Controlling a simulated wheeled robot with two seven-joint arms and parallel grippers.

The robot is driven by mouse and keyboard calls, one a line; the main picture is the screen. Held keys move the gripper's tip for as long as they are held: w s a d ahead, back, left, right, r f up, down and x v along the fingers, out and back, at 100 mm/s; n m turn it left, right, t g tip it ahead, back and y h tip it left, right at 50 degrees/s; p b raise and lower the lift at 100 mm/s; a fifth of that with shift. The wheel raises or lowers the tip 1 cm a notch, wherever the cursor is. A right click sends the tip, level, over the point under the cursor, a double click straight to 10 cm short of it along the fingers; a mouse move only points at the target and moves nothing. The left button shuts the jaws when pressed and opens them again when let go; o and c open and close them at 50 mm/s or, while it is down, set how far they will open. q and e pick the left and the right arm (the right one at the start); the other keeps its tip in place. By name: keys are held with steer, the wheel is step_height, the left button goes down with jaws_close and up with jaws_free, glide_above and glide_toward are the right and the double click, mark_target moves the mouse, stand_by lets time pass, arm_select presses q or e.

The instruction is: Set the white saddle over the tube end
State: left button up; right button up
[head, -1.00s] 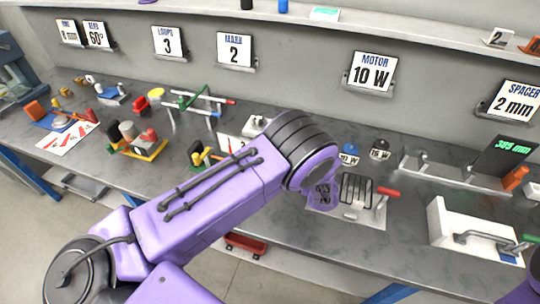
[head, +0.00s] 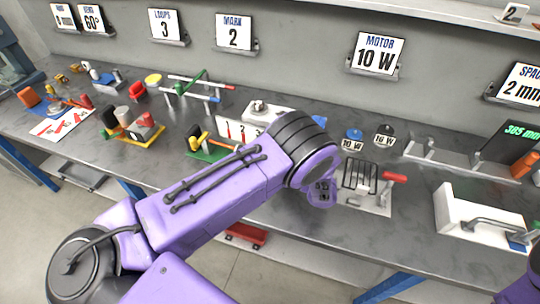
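A white block (head: 452,211) sits on the bench at the right, with a bent grey tube (head: 490,222) across its front and a small blue piece (head: 519,242) near the tube's right end. I cannot tell whether any white piece here is the saddle. My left arm comes in from the left and bends over the middle of the bench; its gripper is not visible. Only a purple part of my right arm shows at the lower right edge; its gripper is not visible.
A plate with a black wire grid (head: 359,174) and a red-handled lever (head: 394,177) lies left of the block. A grey rail (head: 455,163) with upright posts stands behind. Coloured fixtures fill the bench's left. The bench front between plate and block is clear.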

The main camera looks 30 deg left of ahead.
arm_select(q)
steer(key=shift+f+b, duration=0.4)
steer(key=shift+f, duration=0.1)
steer(key=o, duration=1.2)
steer(key=s+d+r+p, duration=0.2)
steer(key=s+r+p, duration=0.2)
steer(key=r+p, duration=0.6)
steer(key=s+d+r, duration=0.3)
steer(key=s+d, duration=0.2)
steer(key=s, duration=0.3)
steer(key=shift+s+p, duration=0.15)
steer(key=shift+p, duration=0.3)
steer(key=shift+a, duration=0.1)
